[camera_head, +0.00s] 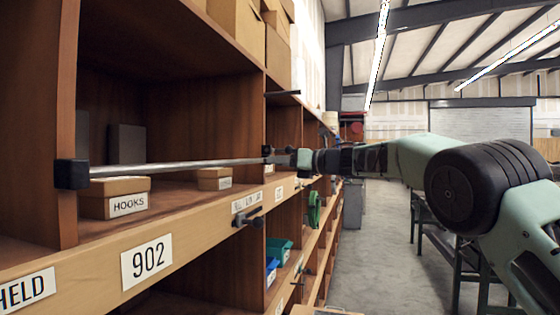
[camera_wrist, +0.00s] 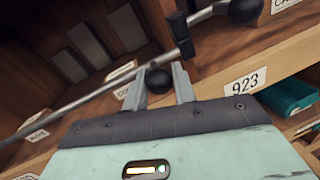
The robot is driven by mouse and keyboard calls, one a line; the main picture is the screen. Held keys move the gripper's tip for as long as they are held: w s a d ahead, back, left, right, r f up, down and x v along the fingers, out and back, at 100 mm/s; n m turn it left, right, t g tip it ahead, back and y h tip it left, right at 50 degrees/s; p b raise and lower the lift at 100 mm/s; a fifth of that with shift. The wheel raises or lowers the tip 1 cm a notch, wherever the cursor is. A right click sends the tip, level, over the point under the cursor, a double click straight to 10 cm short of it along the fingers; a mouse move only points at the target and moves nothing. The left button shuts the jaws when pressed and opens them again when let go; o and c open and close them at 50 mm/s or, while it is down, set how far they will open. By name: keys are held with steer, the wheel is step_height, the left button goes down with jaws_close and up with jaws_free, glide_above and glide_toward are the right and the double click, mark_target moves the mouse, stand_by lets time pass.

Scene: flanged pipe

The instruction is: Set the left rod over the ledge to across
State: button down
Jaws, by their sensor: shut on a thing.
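The rod (camera_head: 180,166) is a long thin grey bar lying nearly level across the front of the open bay above the 902 ledge (camera_head: 190,243). Its left end meets a black block (camera_head: 71,173) on the left upright. In the wrist view the rod (camera_wrist: 95,97) runs diagonally past a black bracket (camera_wrist: 180,36) to a black ball end (camera_wrist: 244,10). My gripper (camera_head: 296,159) is at the rod's right end. In the wrist view its fingers (camera_wrist: 159,88) are shut on a black ball knob (camera_wrist: 158,79) beside the rod. How the knob joins the rod is hidden.
A HOOKS box (camera_head: 114,198) and a smaller box (camera_head: 214,179) stand in the bay behind the rod. A black latch-like fitting (camera_head: 247,217) sticks out from the ledge front. Teal (camera_head: 279,249) and blue bins are below. The aisle floor (camera_head: 375,245) to the right is open.

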steer(key=shift+w+d+r, duration=0.15)
steer(key=shift+d, duration=0.05)
steer(key=c, duration=1.4)
jaws_free()
steer(key=shift+o, duration=1.2)
steer(key=shift+w, duration=0.15)
steer(key=shift+s+d+f, duration=0.1)
steer(key=shift+s+f, duration=0.1)
steer(key=b+v, duration=0.8)
steer(key=v, duration=0.9)
steer(key=shift+b, duration=0.35)
